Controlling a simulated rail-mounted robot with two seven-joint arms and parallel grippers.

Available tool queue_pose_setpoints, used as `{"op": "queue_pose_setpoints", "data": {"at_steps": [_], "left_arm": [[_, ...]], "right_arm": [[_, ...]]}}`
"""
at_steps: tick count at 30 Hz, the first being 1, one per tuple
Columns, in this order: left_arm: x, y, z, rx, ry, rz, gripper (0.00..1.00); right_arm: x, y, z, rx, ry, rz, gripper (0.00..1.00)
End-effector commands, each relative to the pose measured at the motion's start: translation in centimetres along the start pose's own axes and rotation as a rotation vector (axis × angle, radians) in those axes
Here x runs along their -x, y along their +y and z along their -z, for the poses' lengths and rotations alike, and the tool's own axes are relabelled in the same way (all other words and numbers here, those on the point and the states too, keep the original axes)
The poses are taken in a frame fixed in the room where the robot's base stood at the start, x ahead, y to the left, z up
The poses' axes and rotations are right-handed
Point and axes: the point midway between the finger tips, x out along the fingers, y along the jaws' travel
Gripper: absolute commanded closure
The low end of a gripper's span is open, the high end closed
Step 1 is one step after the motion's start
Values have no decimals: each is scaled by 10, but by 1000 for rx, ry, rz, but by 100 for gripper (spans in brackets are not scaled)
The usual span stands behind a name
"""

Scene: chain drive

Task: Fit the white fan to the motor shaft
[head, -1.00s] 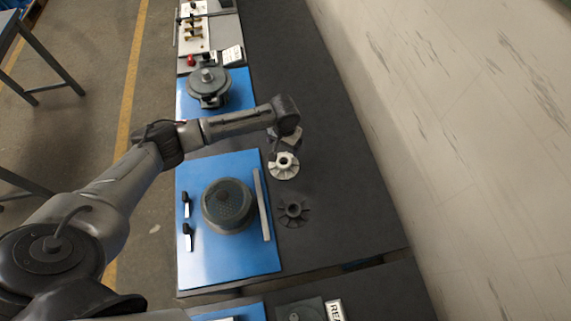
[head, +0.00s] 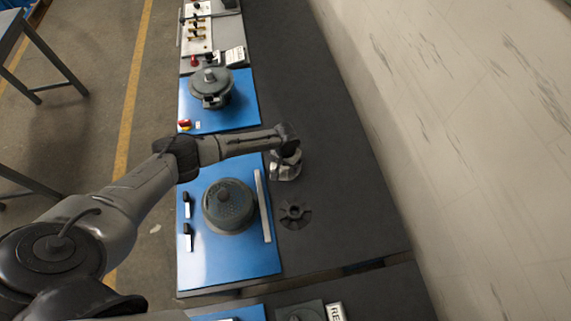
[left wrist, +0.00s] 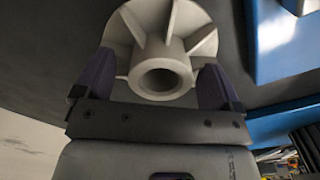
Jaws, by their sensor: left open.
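The white fan (left wrist: 161,50) lies on the dark bench top, its hollow hub facing my left wrist camera. My left gripper (left wrist: 158,88) is open, with one finger on each side of the fan's hub; I cannot tell whether they touch it. In the head view my left gripper (head: 286,160) is over the fan and hides most of it. A grey motor (head: 229,205) stands on the near blue plate (head: 205,265), left of the gripper. Another grey motor (head: 211,86) is on the far blue plate. I cannot tell which motor the fan belongs to. My right gripper is not in view.
A dark fan (head: 295,213) lies on the bench just nearer than my left gripper. A grey bar (head: 263,205) runs along the near blue plate's right edge. Two black-handled items (head: 187,237) are at its left. The bench to the right is clear.

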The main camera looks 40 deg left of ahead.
Motion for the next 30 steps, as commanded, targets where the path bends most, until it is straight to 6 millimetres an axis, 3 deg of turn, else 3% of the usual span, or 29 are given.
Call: {"op": "queue_pose_setpoints", "data": {"at_steps": [12, 30], "left_arm": [[-10, 0, 0, 1, 1, 0, 12], [-9, 0, 0, 1, 1, 0, 69]], "right_arm": [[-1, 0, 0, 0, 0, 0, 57], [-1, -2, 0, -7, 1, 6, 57]]}}
